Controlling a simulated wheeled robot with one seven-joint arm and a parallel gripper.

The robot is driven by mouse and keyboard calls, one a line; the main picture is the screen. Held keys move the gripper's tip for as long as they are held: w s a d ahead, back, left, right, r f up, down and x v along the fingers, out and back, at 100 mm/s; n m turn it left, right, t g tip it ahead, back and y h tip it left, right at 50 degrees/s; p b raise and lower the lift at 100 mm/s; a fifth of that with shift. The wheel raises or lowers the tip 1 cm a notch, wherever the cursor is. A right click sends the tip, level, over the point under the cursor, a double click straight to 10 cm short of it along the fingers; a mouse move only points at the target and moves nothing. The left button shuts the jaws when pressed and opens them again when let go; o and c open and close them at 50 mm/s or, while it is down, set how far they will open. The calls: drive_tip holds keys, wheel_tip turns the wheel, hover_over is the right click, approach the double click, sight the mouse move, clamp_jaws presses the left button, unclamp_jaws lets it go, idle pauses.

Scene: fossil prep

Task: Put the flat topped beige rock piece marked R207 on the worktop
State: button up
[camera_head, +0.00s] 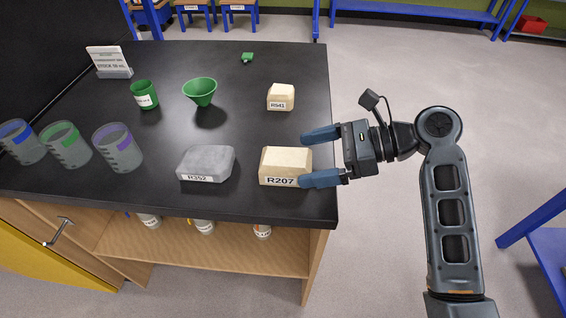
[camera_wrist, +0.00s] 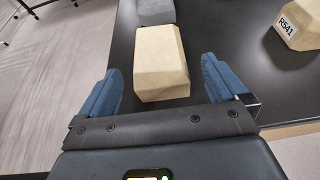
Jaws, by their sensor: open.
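The flat topped beige rock piece marked R207 (camera_head: 285,165) sits on the black worktop (camera_head: 262,135) near its front right corner. My gripper (camera_head: 322,157) is open at its right side, with one blue finger behind the rock and one in front of it. In the wrist view the R207 rock (camera_wrist: 161,62) lies ahead of and between the two spread fingers of my gripper (camera_wrist: 163,85). The fingers look apart from the rock there; whether either one touches it I cannot tell.
A grey rock marked R352 (camera_head: 206,163) sits just left. A smaller beige rock marked R541 (camera_head: 281,97) stands behind. A green funnel (camera_head: 201,91), a green cup (camera_head: 145,94) and clear beakers (camera_head: 118,147) stand further left. Open floor lies right of the worktop edge.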

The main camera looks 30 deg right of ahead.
sight(286, 162)
drive_tip(key=x, duration=0.5)
drive_tip(key=shift+w+a+f, duration=0.1)
drive_tip(key=shift+w+a, duration=0.1)
drive_tip(key=shift+a, duration=0.1)
drive_tip(key=shift+c, duration=0.3)
drive_tip(key=c, duration=1.6)
clamp_jaws()
